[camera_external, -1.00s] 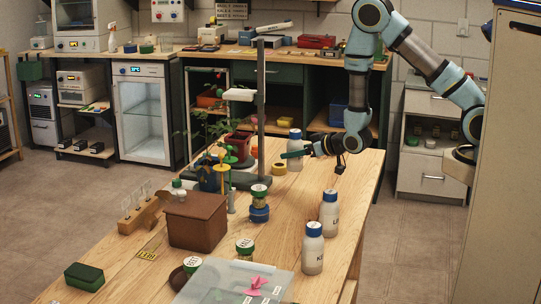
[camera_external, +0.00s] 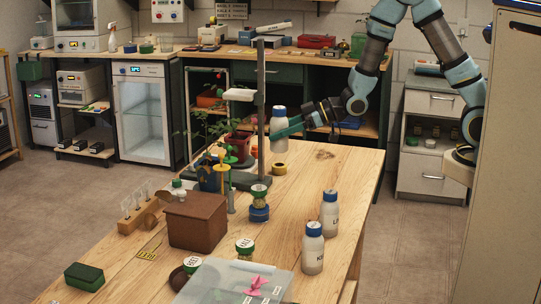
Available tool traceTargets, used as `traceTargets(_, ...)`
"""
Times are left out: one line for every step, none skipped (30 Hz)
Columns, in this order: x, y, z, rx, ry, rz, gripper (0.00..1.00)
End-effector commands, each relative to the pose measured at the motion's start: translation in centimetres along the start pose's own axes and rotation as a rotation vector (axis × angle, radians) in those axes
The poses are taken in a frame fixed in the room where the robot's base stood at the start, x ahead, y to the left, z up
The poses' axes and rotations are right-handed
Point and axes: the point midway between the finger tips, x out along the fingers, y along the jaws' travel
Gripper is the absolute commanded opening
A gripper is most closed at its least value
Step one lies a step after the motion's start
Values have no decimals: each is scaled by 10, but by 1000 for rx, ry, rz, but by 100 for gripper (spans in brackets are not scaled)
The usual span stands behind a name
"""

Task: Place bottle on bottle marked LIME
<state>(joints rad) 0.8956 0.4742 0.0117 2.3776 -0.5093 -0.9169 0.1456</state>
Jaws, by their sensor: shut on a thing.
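My gripper (camera_external: 289,128) is shut on a white bottle with a blue cap (camera_external: 279,138) and holds it upright above the far part of the table, beside the grey stand. A second white blue-capped bottle (camera_external: 329,219) stands upright on the table toward the right edge; its label seems to start with "L" but is only partly readable. A third such bottle (camera_external: 312,256) stands just nearer, with a label that seems to start with "K". No label is readable on the held bottle.
The tall grey stand (camera_external: 261,95) and potted plants are left of the gripper. A yellow tape roll (camera_external: 279,169) lies below the held bottle. A brown box (camera_external: 197,222), small jars and a clear tray (camera_external: 205,290) fill the nearer table. The wood around the far right is clear.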

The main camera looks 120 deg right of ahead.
Motion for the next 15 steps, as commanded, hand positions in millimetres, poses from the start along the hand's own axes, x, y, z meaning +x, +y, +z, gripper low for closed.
traceTargets(-4,-12,-9,-27,5,-59,0)
traceTargets(-6,-20,-12,-43,5,-97,0)
traceTargets(-9,-31,-16,-64,4,-148,0)
traceTargets(-12,-39,-19,-80,4,-185,0)
traceTargets(-16,-47,-22,-96,4,-224,0)
traceTargets(-20,-58,-24,-116,4,-275,0)
traceTargets(-25,-66,-26,-133,4,-315,0)
traceTargets(-29,-73,-27,-149,4,-354,0)
traceTargets(-36,-84,-28,-170,3,-407,0)
traceTargets(-41,-91,-29,-188,3,-449,0)
traceTargets(-47,-99,-29,-203,3,-490,0)
traceTargets(-55,-108,-29,-227,3,-545,0)
traceTargets(-61,-115,-28,-243,2,-587,0)
traceTargets(-68,-122,-27,-261,2,-630,0)
traceTargets(-77,-130,-24,-282,1,-684,0)
